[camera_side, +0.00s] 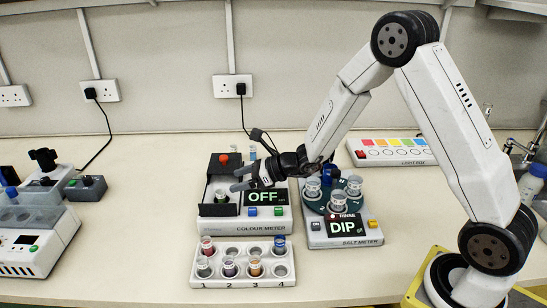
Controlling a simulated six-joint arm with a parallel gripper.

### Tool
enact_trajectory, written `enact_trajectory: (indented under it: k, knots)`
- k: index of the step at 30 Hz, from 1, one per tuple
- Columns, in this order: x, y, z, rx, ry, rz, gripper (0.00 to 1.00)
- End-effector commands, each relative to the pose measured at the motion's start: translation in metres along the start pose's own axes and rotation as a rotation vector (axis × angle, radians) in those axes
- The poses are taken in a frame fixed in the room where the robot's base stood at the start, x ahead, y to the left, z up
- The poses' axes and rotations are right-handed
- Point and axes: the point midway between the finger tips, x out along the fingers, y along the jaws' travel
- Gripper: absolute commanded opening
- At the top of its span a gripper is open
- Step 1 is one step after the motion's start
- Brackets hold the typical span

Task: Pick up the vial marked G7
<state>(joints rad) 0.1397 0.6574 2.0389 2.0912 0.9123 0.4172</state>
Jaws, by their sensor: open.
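Several capped vials are in view, but no G7 marking is legible on any of them. In the white rack (243,283) stand a red vial (207,245), a blue one (280,244), a clear one (204,268), a dark purple one (229,267) and an orange one (254,267). Another vial (221,197) sits in the well of the colour meter (265,226). Several more, such as this pale-capped vial (354,185), stand on the salt meter's round carousel. My gripper (236,179) is open and empty, pointing left above the colour meter, near its vial.
The colour meter's screen reads OFF and the salt meter (345,241) reads DIP. A light box (395,152) lies at the back right. Other instruments (30,240) stand at the left. The bench between them and the rack is clear.

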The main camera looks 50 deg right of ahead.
Motion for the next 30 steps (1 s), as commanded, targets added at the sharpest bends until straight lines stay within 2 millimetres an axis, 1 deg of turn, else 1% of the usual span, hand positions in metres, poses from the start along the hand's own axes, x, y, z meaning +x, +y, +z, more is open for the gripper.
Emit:
enact_trajectory:
  k: [1,5,11,19,27,30]
  knots:
    - [0.002,0.0,-0.006,0.002,0.001,0.001,0.77]
    - [0.005,0.0,-0.012,0.0,0.0,0.001,0.77]
    - [0.007,0.0,-0.012,-0.001,-0.001,0.001,0.77]
    - [0.028,0.001,-0.012,-0.002,0.0,0.001,0.77]
    - [0.032,0.001,-0.012,-0.001,0.0,0.0,0.77]
    - [0.037,0.001,-0.012,-0.001,0.0,0.002,0.77]
